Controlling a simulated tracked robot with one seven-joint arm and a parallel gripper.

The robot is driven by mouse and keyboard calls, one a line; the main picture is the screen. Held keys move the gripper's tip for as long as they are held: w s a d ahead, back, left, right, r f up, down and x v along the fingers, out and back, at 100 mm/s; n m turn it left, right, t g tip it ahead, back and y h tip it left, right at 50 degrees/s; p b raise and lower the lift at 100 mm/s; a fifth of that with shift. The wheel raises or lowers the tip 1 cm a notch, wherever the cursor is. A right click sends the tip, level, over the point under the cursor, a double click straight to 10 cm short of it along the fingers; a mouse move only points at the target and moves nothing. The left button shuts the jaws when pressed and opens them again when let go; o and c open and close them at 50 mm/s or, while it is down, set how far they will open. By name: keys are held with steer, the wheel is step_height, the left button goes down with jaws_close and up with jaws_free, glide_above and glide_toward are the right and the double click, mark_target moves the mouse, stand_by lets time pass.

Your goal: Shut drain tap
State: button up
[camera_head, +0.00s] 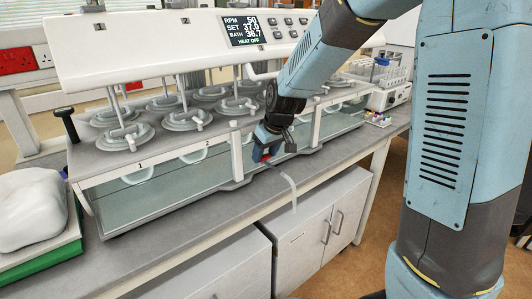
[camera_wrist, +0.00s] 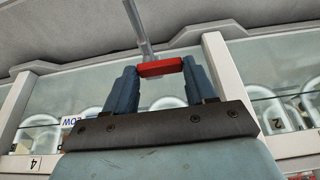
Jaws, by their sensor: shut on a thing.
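The drain tap has a red handle (camera_wrist: 160,67), seen in the wrist view between my fingertips. A pale metal pipe (camera_wrist: 138,28) runs behind it toward the top of that picture. In the head view the red handle (camera_head: 265,158) is a small spot at the front of the bath, with a pale drain tube (camera_head: 287,183) hanging from there over the bench edge. My gripper (camera_wrist: 159,68) is shut on the red handle, one finger at each end. In the head view my gripper (camera_head: 266,152) partly hides the tap. The tap's valve body is not clear.
The dissolution bath (camera_head: 160,178) with glass front and several lidded vessels fills the bench. Its display panel (camera_head: 253,30) overhangs it. A white bag (camera_head: 30,208) lies on a green-edged tray at the left. Cupboards (camera_head: 310,238) stand below the bench.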

stand_by(0.4)
steer(key=o, duration=1)
steer(key=shift+o, duration=0.2)
steer(key=v, duration=1.3)
steer(key=shift+s+r, duration=0.2)
steer(key=shift+r, duration=0.1)
steer(key=shift+d, duration=0.15)
steer(key=s+d+r+m+t+h, duration=0.1)
steer(key=s+d+m, duration=0.2)
steer(key=s+d, duration=0.4)
steer(key=s+d+r+m+t+h, duration=0.1)
steer(key=s+d+m, duration=0.2)
steer(key=s+d, duration=0.5)
steer(key=s, duration=0.7)
steer(key=shift+s+r+m, duration=0.25)
steer(key=shift+m, duration=0.15)
